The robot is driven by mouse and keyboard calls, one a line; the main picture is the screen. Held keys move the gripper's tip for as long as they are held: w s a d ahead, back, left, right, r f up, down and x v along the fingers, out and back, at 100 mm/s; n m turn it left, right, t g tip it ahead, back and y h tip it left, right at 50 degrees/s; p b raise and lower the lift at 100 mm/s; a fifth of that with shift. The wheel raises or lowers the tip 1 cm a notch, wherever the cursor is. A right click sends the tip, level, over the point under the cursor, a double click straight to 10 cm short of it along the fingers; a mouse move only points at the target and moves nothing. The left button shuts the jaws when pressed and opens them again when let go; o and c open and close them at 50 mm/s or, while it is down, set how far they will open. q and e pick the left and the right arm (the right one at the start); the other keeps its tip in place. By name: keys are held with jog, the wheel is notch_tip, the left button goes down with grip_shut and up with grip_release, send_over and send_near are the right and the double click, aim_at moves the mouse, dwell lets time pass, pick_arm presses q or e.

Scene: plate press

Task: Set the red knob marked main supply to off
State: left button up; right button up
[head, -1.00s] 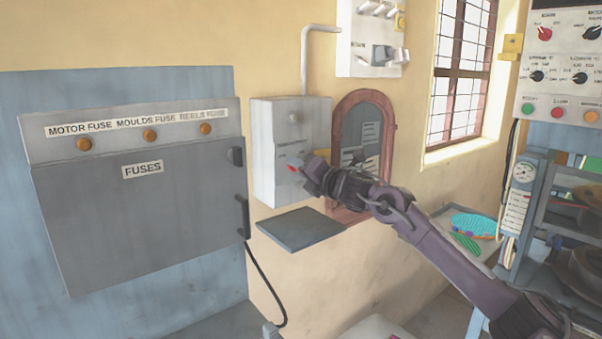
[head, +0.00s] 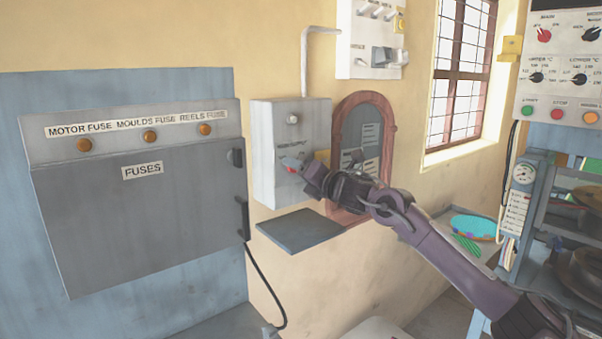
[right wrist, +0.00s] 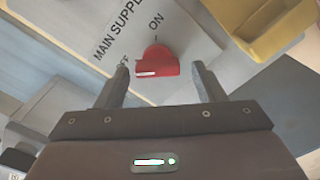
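The red knob (right wrist: 157,61) sits on the face of the grey main supply box (head: 262,160) on the wall. In the right wrist view the words "MAIN SUPPLY" and "ON" show beside it, and a finger partly covers the "OFF" marking. A white mark shows on the knob's edge nearest my gripper. My right gripper (right wrist: 160,72) is open, with one finger on each side of the knob and a visible gap to both. My left gripper is not in view.
A grey fuse cabinet (head: 140,220) is on the left. A dark flat shelf (head: 300,230) juts out below the supply box. A brown arched frame (head: 390,135) is on the wall to its right. A yellow part (right wrist: 265,30) lies near the right finger.

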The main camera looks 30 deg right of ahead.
jog(key=s+b, duration=0.4)
jog(key=s, duration=0.3)
jog(key=shift+s+d, duration=0.3)
jog(key=shift+s, duration=0.1)
dwell(0.7)
